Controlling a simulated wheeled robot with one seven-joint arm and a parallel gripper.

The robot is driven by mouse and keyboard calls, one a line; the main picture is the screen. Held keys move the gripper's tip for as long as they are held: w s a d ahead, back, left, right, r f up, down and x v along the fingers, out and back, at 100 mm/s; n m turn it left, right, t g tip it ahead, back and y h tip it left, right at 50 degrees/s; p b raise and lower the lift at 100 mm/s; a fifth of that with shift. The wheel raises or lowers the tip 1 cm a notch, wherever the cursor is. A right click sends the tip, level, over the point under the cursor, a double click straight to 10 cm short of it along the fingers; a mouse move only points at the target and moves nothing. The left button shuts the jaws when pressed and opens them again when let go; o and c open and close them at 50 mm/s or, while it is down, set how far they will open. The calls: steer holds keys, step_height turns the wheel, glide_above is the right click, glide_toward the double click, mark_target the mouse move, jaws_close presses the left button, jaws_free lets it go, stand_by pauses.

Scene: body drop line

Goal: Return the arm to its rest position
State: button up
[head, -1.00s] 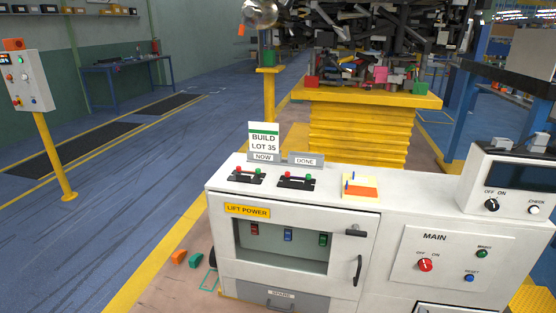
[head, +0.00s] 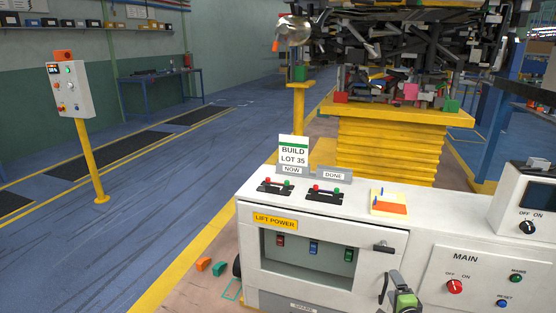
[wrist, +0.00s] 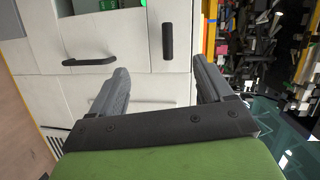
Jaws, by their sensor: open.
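My gripper (wrist: 158,88) is open and empty in the wrist view, its two grey fingers spread apart. The fingers point toward the white cabinet front (wrist: 120,60), with a dark handle (wrist: 167,41) and another dark handle (wrist: 90,61) beyond them. Nothing is between the fingers. In the head view, part of my arm's end (head: 405,300) shows at the bottom edge, in front of the cabinet near its door handle. The fingertips are hard to make out there.
The white cabinet (head: 400,238) carries a LIFT POWER window, a MAIN panel (head: 473,280), and a BUILD LOT 35 sign (head: 293,152). A yellow lift (head: 385,150) loaded with parts stands behind. A control post (head: 90,160) stands left.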

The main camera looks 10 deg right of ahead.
steer(key=w+a+r+n+g+y, duration=0.25)
steer(key=a+r+n+y, duration=0.25)
steer(key=a+r+n, duration=0.45)
steer(key=s+a+r+n+g+y, duration=0.1)
steer(key=s+a+r+n+g, duration=0.1)
steer(key=a+r, duration=0.35)
steer(key=s+a+r+n+g+y, duration=0.1)
steer(key=s+a+r+n+g, duration=0.15)
steer(key=a, duration=0.65)
steer(key=s+a+r+n+g+h, duration=0.2)
steer(key=s+a+r+n, duration=0.35)
steer(key=s, duration=0.55)
steer(key=s+a+r+g+h, duration=0.1)
steer(key=s+r, duration=0.1)
steer(key=s, duration=0.9)
steer(key=s+a+r+h, duration=0.1)
steer(key=s+r, duration=0.1)
steer(key=s, duration=0.9)
step_height(320, 180, up, 12)
steer(key=p, duration=1.2)
steer(key=shift+s+d+r+g, duration=0.15)
steer(key=shift+d+g, duration=0.15)
steer(key=shift+d, duration=0.05)
steer(key=shift+m, duration=0.25)
